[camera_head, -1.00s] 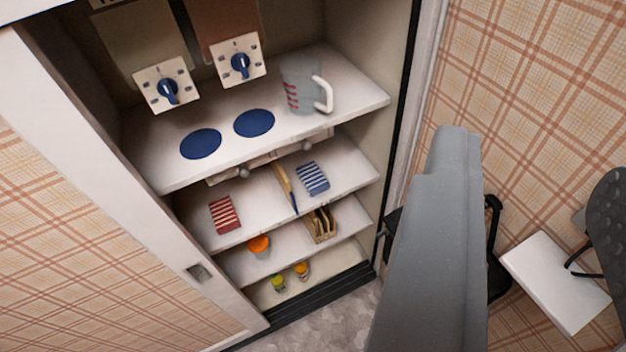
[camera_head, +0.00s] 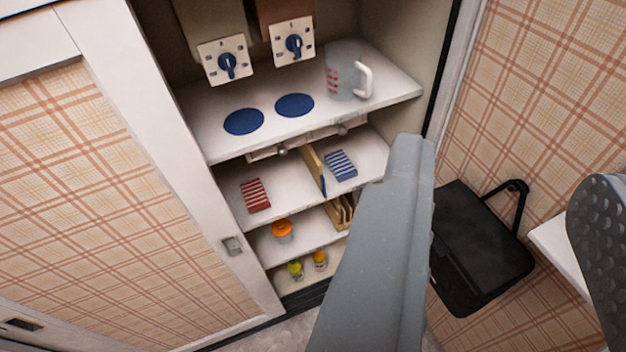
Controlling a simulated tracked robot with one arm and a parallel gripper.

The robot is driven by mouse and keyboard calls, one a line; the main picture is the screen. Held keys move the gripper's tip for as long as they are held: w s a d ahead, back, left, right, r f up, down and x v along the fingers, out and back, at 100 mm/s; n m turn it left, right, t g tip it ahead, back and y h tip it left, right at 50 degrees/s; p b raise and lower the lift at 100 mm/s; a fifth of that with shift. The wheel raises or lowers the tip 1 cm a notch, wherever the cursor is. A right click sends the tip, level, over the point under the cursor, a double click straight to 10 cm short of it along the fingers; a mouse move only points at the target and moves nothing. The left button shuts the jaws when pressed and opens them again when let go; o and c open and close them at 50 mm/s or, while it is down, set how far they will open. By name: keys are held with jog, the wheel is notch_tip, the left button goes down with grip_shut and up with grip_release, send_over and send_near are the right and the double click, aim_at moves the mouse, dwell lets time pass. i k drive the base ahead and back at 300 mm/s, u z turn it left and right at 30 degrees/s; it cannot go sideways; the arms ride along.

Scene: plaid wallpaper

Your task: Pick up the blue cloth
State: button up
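The blue cloth (camera_head: 340,165) is folded, with blue and white stripes. It lies on the right half of the shelf below the two blue discs, beside a thin upright wooden divider. A dark dimpled pad (camera_head: 600,250) at the right edge looks like part of my gripper. It is in front of the wall, well apart from the cloth. Nothing shows held against it. My grey arm part crosses the lower middle and hides the shelf edge near the cloth.
A red striped cloth (camera_head: 255,195) lies left of the divider (camera_head: 313,168). A jug (camera_head: 342,72) stands on the top shelf. Lower shelves hold an orange-topped jar (camera_head: 282,230) and small jars. A white sliding door (camera_head: 170,160) borders the left. A black bag (camera_head: 480,245) is at right.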

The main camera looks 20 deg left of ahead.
aim_at(342, 166)
jog(key=u, duration=0.4)
jog(key=k, duration=1.05)
jog(key=u, duration=0.5)
jog(key=i, duration=1)
jog(key=z, duration=0.55)
jog(key=i, duration=1.3)
jog(key=z, duration=0.7)
